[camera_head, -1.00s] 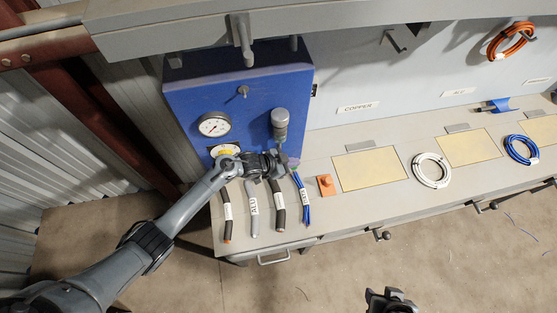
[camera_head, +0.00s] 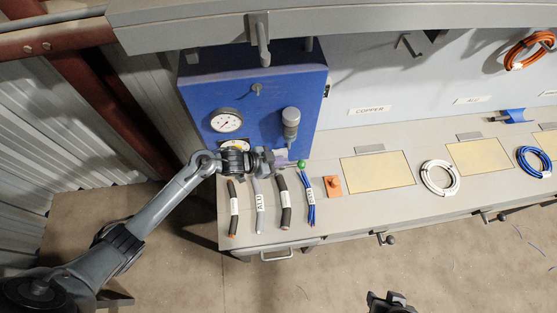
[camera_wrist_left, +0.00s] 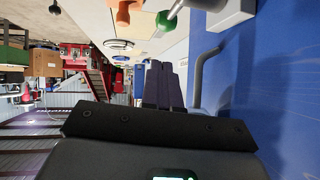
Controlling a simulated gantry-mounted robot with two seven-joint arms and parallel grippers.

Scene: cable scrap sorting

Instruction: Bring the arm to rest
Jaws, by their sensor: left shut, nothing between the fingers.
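My left gripper (camera_head: 283,160) is at the front of the blue panel (camera_head: 262,100), above the back of the bench. In the left wrist view its dark fingers (camera_wrist_left: 164,85) are together with nothing between them. A green knob (camera_head: 301,164) sits just right of the fingertips. It also shows in the left wrist view (camera_wrist_left: 166,20), beyond the fingertips and apart from them. A dark part of what looks like my right gripper (camera_head: 392,303) shows at the bottom edge. Its fingers cannot be made out.
Several labelled cable pieces (camera_head: 286,203) lie on the bench below the gripper. An orange block (camera_head: 332,185), yellow plates (camera_head: 377,169), a white coil (camera_head: 439,177) and a blue coil (camera_head: 534,162) lie to the right. An orange coil (camera_head: 529,50) hangs on the back wall. A drawer handle (camera_head: 278,256) sticks out in front.

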